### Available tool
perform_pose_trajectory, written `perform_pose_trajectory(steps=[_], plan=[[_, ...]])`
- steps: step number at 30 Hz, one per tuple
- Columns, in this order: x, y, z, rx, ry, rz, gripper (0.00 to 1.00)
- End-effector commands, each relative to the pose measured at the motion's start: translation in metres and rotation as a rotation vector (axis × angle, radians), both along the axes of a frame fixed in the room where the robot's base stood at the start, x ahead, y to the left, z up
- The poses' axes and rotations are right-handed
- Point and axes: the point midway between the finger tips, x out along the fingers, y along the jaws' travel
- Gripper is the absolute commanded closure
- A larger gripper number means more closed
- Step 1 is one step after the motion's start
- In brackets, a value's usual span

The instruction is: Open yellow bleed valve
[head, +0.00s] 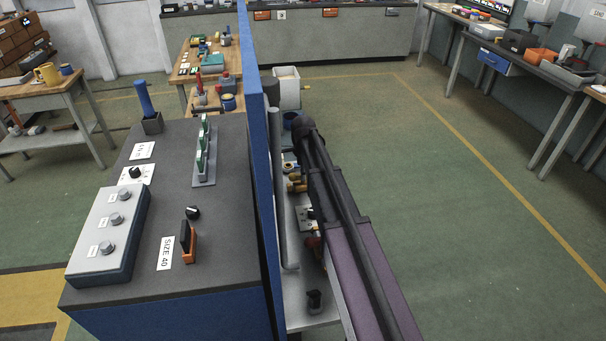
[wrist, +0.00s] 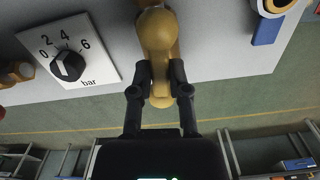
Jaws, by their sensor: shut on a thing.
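The yellow bleed valve (wrist: 157,32) fills the top middle of the wrist view, mounted on a pale grey panel (wrist: 215,60). Its rounded yellow body narrows downward between my fingers and ends in a yellow tip below them. My gripper (wrist: 160,78) is shut on this yellow part, with one black finger on each side. In the head view my arm reaches along the right side of a blue partition, and I cannot make out the gripper there. Small brass-coloured fittings (head: 296,183) show beside the arm; I cannot tell whether the held valve is among them.
A black knob on a white bar scale (wrist: 68,64) sits left of the valve. An orange-brown fitting (wrist: 17,73) is at the far left, and a blue part (wrist: 268,30) at the upper right. The blue partition (head: 262,150) stands left of my arm. Open green floor (head: 450,220) lies to the right.

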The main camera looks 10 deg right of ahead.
Motion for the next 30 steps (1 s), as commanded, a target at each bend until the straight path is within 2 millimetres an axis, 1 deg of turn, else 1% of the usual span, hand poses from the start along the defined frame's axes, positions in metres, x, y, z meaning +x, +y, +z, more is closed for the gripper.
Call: perform_pose_trajectory(steps=[5, 13, 22, 23, 24, 25, 26, 30], plan=[[-0.0003, 0.0, -0.0002, 0.0, 0.001, 0.027, 1.0], [-0.0005, 0.0001, -0.0003, 0.0, 0.001, 0.135, 1.0], [-0.0007, 0.0007, -0.0003, 0.0, 0.002, 0.145, 1.0], [-0.0007, 0.0007, -0.0003, 0.0, 0.002, 0.145, 0.68], [-0.0007, 0.0007, -0.0003, 0.0, 0.002, 0.145, 0.56], [-0.0007, 0.0007, -0.0003, 0.0, 0.002, 0.145, 0.47], [-0.0006, 0.0007, -0.0003, 0.0, 0.002, 0.144, 0.43], [-0.0004, 0.0006, -0.0002, 0.0, 0.001, 0.144, 0.43]])
